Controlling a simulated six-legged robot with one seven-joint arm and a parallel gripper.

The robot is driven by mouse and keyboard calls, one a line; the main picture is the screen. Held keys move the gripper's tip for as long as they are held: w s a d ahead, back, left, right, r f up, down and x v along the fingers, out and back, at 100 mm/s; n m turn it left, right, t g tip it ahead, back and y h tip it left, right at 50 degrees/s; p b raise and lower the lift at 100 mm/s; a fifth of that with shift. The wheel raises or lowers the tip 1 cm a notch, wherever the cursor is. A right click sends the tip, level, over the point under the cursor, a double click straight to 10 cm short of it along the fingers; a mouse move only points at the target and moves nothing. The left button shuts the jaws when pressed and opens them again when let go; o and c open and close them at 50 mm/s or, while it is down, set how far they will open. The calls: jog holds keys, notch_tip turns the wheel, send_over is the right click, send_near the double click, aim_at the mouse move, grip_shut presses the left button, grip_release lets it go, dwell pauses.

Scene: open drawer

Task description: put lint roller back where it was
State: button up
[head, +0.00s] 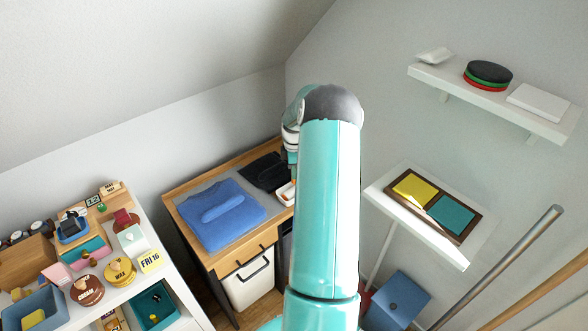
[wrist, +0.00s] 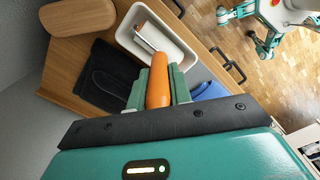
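In the wrist view, the two green fingers of my gripper (wrist: 158,88) stand on either side of a fat orange handle, which I take to be the lint roller (wrist: 158,72), and appear to press on both its sides. Beyond it is a white tray (wrist: 187,50) on the wooden top, holding a white and orange piece (wrist: 145,36). I cannot tell whether this piece joins the handle.
A dark folded cloth (wrist: 105,75) and a brown rounded case (wrist: 78,17) lie near the tray. A folded blue garment (head: 222,213) lies on the wooden counter (head: 180,196). A crowded white shelf stands left; a wall shelf (head: 480,90) and small stand (head: 440,255) are right.

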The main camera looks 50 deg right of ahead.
jog(key=o, duration=0.4)
jog(key=shift+o, duration=0.2)
jog(key=shift+r, duration=0.1)
notch_tip(320, 180, up, 12)
jog(key=shift+a+r, duration=0.1)
jog(key=shift+r, duration=0.05)
jog(key=w+a+r+m+t+h, duration=0.1)
jog(key=a+r+m, duration=0.1)
jog(key=a+r, duration=0.9)
jog(key=w+a+r+m+t+h, duration=0.1)
jog(key=a+r, duration=0.5)
jog(key=a, duration=1)
jog(key=s+a+m+t+y, duration=0.1)
jog(key=s+a+m, duration=0.1)
jog(key=s+a, duration=0.6)
jog(key=s+a+r+m+t+y, duration=0.1)
jog(key=s+a+m+t, duration=0.1)
jog(key=s+a, duration=0.6)
jog(key=a+m, duration=0.1)
jog(key=a, duration=0.4)
jog(key=shift+a+t, duration=0.25)
jog(key=shift+t, duration=0.05)
jog(key=shift+s, duration=0.1)
